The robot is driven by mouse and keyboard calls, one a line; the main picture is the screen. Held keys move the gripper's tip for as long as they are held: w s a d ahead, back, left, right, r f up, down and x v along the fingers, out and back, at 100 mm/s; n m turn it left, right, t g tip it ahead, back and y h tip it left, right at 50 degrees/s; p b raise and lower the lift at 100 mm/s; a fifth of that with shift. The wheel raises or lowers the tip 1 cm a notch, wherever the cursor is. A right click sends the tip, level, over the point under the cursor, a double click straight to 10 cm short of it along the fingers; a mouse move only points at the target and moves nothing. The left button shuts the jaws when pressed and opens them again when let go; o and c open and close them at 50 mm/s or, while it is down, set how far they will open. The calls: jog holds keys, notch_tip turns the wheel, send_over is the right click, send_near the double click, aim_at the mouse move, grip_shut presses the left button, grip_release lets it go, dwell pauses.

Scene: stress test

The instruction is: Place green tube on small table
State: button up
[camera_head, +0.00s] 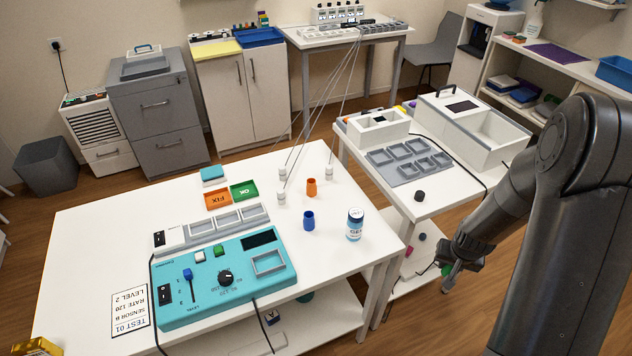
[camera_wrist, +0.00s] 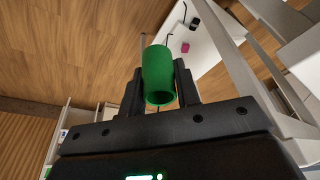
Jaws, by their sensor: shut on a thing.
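My gripper (camera_head: 449,270) is at the lower right in the head view, low beside the right-hand white table. In the wrist view, my gripper's two dark fingers (camera_wrist: 158,88) are shut on the green tube (camera_wrist: 157,70). The tube is hollow, its open end faces the camera, and floor shows behind it. In the head view only a small green bit of it (camera_head: 447,269) shows by the fingers. The smaller white table (camera_head: 445,197) stands right of the large one. It carries a grey compartment tray (camera_head: 408,166), white boxes and a small black piece (camera_head: 420,196).
The large white table (camera_head: 100,240) holds a teal control panel (camera_head: 205,295), an orange cup (camera_head: 312,187), a blue cup (camera_head: 309,221) and a jar (camera_head: 355,224). In the wrist view, a white surface (camera_wrist: 210,45) with a pink piece (camera_wrist: 185,47) lies beyond the tube. A cable hangs over the smaller table's right edge.

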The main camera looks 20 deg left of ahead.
notch_tip(320, 180, up, 21)
jog(key=a+n+g, duration=0.2)
jog(key=a+n, duration=0.7)
jog(key=a+f+n+g+y, duration=0.1)
jog(key=a+n, duration=0.8)
jog(key=w+a+n+g+y, duration=0.1)
jog(key=a+n+g, duration=0.1)
jog(key=a+n, duration=0.7)
jog(key=shift+a+f+n+g, duration=0.3)
jog(key=shift+a+n, duration=0.1)
jog(key=shift+a, duration=0.15)
jog(key=s+a+r+n+h, duration=0.1)
jog(key=s+a+n+h, duration=0.2)
jog(key=a+n, duration=0.65)
jog(key=n, duration=0.1)
send_over(277, 226)
jog(key=shift+g, duration=0.4)
jog(key=f, duration=1.1)
jog(key=shift+d+f, duration=0.25)
jog(key=shift+d, duration=0.15)
jog(key=shift+a+f, duration=0.3)
jog(key=shift+f, duration=1.9)
